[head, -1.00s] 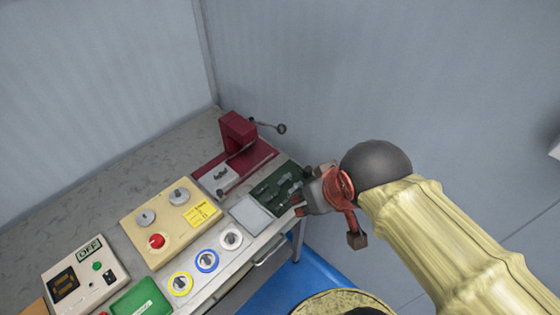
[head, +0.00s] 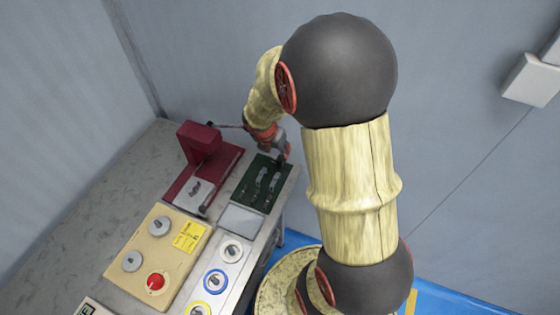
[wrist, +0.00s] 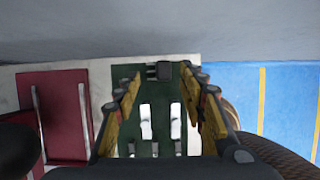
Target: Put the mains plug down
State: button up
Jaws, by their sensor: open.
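A small black block, which looks like the mains plug (wrist: 159,71), lies at the far end of the green tray (wrist: 150,94) in the wrist view. In the head view the same tray (head: 247,180) lies at the bench's right end, and a dark shape (head: 284,155) shows at its far corner under my gripper. My gripper (wrist: 165,85) is open, with one finger on either side of the black block and gaps between. In the head view my gripper (head: 277,142) is small and partly hidden by its own wrist.
The grey wall is close behind; blue floor (wrist: 245,95) lies right of the bench.

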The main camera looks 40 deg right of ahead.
aim_at(280, 161)
jog(key=b+x, duration=0.1)
jog(key=x, duration=0.1)
jog(key=b+x, duration=0.1)
jog(key=x, duration=0.1)
jog(key=b+x, duration=0.1)
jog(key=x, duration=0.1)
jog(key=shift+s+d+f+b, duration=0.1)
jog(key=shift+s+f+b, duration=0.15)
jog(key=shift+f+b, duration=0.1)
jog(key=shift+w+d+f, duration=0.1)
jog(key=shift+d+f, duration=0.1)
jog(key=shift+f, duration=0.15)
jog(key=shift+r, duration=0.1)
grip_shut()
